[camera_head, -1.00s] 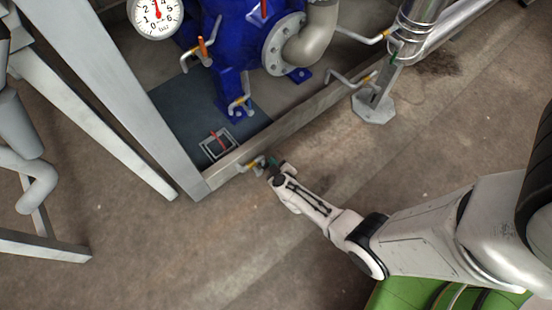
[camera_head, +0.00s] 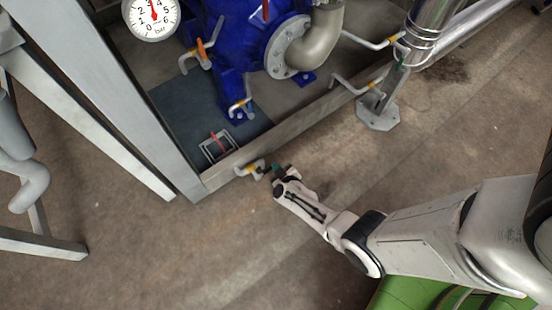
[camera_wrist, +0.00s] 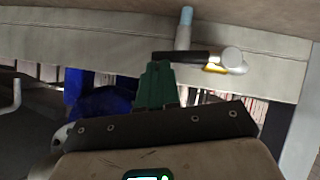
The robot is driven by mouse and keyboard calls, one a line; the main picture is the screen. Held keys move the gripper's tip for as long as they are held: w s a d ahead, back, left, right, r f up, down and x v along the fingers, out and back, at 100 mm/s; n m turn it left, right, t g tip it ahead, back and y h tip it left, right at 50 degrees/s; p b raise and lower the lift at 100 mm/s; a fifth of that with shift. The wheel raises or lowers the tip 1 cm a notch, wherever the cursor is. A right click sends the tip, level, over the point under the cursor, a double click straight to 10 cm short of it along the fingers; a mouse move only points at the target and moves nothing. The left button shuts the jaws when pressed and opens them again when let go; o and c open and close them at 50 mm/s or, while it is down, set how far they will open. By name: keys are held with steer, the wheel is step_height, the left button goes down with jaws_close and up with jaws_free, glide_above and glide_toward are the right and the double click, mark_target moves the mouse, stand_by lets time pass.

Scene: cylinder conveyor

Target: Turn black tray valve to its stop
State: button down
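The tray valve is a small pipe fitting with a yellow band (camera_head: 254,167) at the lower edge of the metal tray, near its front corner in the head view. In the wrist view its black lever (camera_wrist: 180,57) lies nearly level in front of the tray wall, beside a pale round pipe end (camera_wrist: 233,58). My gripper (camera_head: 277,171) is just right of the valve in the head view. Its green fingertips (camera_wrist: 157,84) are just below the lever's left end in the wrist view. I cannot tell whether they touch it, or how far apart the fingers are.
The metal tray (camera_head: 290,138) holds a blue pump (camera_head: 232,60) with other yellow-banded pipes above. A red-handled item (camera_head: 217,144) sits inside the tray near the corner. A steel post foot (camera_head: 378,115) stands to the right. Floor (camera_head: 190,240) in front is clear.

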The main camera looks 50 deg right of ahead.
steer(key=shift+d+f, duration=0.3)
steer(key=shift+f, duration=0.05)
stand_by(0.4)
steer(key=s+a+r+p, duration=0.2)
steer(key=s+r+p, duration=0.7)
steer(key=p, duration=0.1)
steer(key=shift+a+r, duration=0.2)
steer(key=shift+a, duration=0.1)
